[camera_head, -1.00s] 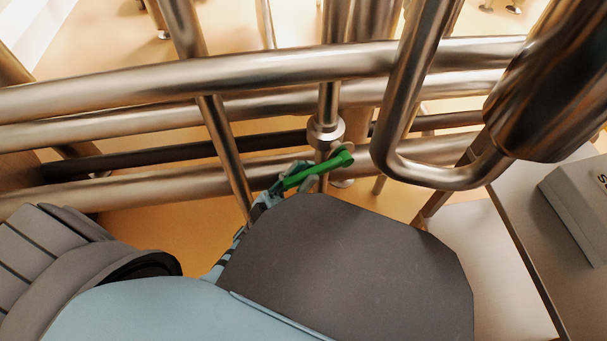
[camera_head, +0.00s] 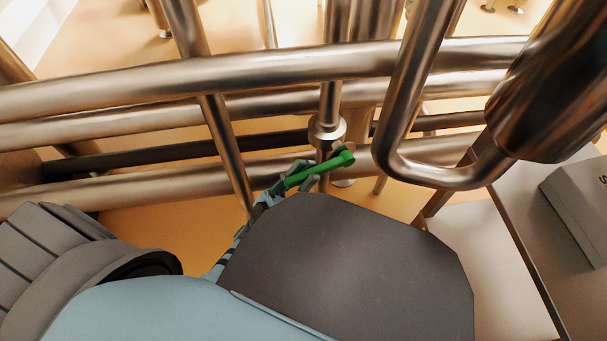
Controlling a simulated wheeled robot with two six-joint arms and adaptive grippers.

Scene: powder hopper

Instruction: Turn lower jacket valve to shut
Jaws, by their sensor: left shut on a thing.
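The lower jacket valve's green handle (camera_head: 330,166) shows near the middle of the head view, slanting up to the right. It sits in front of a thin vertical pipe, just below a round metal fitting (camera_head: 326,131). My left gripper (camera_head: 296,179) is shut on the handle's lower left part, with its fingers partly visible. The rest of the left gripper is hidden behind my own dark and blue arm links. My right gripper is not in view.
Several thick horizontal metal pipes (camera_head: 200,78) run across behind the handle. A bent pipe (camera_head: 392,130) hangs close on its right, joined to a dark cylinder (camera_head: 545,90). A grey box (camera_head: 580,215) lies on a surface at the far right.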

